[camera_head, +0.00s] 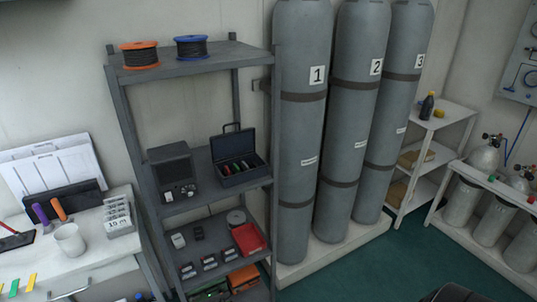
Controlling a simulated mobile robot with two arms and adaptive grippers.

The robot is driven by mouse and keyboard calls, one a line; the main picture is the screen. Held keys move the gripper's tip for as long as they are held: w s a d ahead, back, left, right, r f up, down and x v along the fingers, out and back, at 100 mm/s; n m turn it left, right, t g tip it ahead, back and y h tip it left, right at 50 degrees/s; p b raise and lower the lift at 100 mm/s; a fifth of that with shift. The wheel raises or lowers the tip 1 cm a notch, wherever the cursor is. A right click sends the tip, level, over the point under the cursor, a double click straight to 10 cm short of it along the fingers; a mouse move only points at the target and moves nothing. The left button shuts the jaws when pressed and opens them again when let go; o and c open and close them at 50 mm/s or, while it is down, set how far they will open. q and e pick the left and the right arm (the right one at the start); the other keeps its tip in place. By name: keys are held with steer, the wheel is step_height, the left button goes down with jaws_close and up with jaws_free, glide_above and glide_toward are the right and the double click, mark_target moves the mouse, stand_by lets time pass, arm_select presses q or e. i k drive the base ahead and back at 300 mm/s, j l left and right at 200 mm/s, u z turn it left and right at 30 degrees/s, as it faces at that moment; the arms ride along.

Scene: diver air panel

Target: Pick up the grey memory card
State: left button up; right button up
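I cannot make out the grey memory card for certain. An open dark case (225,181) on the middle shelf holds several upright, coloured, card-like pieces (239,167). Several small light and dark items lie on the lower shelf, among them a pale one (178,241) and a dark one (198,233); they are too small to identify. Neither of my grippers shows in the head view.
A white desk (95,240) with a cup (69,239) is at left. Green floor (370,275) is open.

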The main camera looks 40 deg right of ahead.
mark_target(245, 167)
steer(key=z, duration=1.05)
